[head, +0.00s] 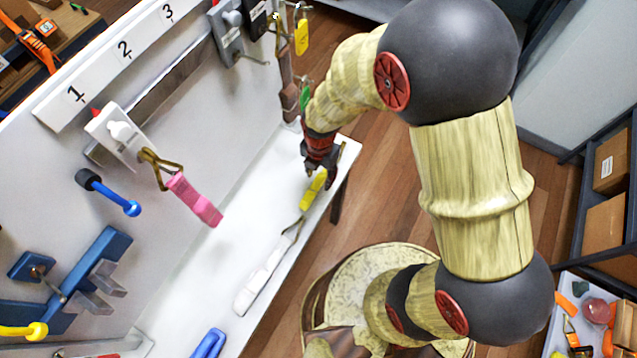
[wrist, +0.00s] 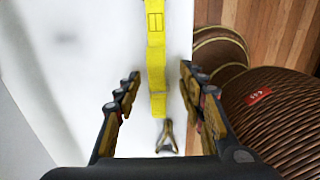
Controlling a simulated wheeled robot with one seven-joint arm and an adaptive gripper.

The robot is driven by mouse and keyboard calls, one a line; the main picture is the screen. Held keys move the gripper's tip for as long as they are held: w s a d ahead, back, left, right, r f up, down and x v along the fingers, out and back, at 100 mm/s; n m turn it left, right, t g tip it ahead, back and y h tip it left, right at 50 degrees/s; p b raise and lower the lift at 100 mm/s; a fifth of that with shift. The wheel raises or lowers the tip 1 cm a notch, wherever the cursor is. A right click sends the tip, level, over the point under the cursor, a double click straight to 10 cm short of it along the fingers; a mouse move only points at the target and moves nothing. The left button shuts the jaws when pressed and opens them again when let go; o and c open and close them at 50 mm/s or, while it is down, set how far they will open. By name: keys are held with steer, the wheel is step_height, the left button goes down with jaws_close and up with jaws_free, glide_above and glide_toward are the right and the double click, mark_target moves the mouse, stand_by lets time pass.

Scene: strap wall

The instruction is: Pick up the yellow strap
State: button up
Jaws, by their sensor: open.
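The yellow strap (head: 313,190) lies on the white ledge (head: 262,207) below the wall board, near the ledge's outer edge. In the wrist view the yellow strap (wrist: 156,50) runs from the top edge down between my fingers, with a metal hook (wrist: 166,138) at its near end. My gripper (head: 321,176) is at the strap's upper end in the head view, pointing down. It is open and empty. In the wrist view my gripper (wrist: 161,73) has one finger on each side of the strap, with gaps visible. How far above the ledge the fingertips are is unclear.
A pink strap (head: 194,200) hangs on the wall from a hook. A blue object (head: 210,343) lies lower on the ledge. Yellow and green tags (head: 302,37) hang near my arm at the back. Wooden floor (head: 385,185) lies beyond the ledge's outer edge.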

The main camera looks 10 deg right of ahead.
mark_target(318, 181)
step_height(318, 181, down, 4)
steer(key=shift+a+f+b, duration=0.15)
steer(key=shift+f+b, duration=0.1)
steer(key=shift+b, duration=0.35)
steer(key=shift+c, duration=0.9)
steer(key=c, duration=0.7)
jaws_close()
